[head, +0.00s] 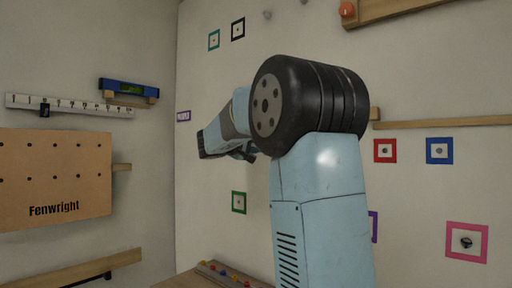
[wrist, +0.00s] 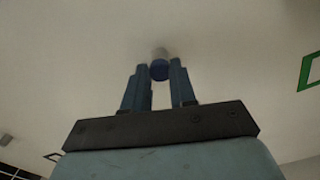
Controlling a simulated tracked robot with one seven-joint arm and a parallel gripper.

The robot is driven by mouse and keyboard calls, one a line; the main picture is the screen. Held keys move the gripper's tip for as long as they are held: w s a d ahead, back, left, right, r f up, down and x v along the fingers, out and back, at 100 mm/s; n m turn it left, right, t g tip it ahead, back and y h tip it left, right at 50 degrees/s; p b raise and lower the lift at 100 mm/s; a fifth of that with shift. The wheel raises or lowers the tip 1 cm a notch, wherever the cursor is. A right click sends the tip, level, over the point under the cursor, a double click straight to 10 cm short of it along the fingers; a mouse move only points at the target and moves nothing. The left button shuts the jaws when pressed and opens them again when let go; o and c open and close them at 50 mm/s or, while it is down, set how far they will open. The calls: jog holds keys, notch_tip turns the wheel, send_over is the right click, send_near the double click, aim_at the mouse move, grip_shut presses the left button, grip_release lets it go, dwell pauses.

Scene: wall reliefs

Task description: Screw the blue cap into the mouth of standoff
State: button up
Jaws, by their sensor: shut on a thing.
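The blue cap (wrist: 159,71) is between the tips of my gripper (wrist: 160,68) in the wrist view, and the gripper is shut on it. A pale grey standoff (wrist: 160,53) shows just beyond the cap, in line with it. I cannot tell whether the cap touches the standoff's mouth or has entered it. In the head view my own arm fills the middle and reaches toward the wall. The cap and the standoff cannot be made out there.
The wall bears coloured square frames, among them green (head: 239,202), red (head: 385,151), blue (head: 439,151) and pink (head: 467,242). A rack with small coloured pieces (head: 229,274) lies low in front. A Fenwright pegboard (head: 55,180) and blue level (head: 129,87) are left.

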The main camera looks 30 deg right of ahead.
jog(key=m, duration=0.3)
dwell(0.4)
jog(key=m, duration=0.5)
jog(key=shift+m, duration=0.3)
jog(key=m, duration=0.5)
jog(key=shift+w, duration=0.1)
dwell(0.4)
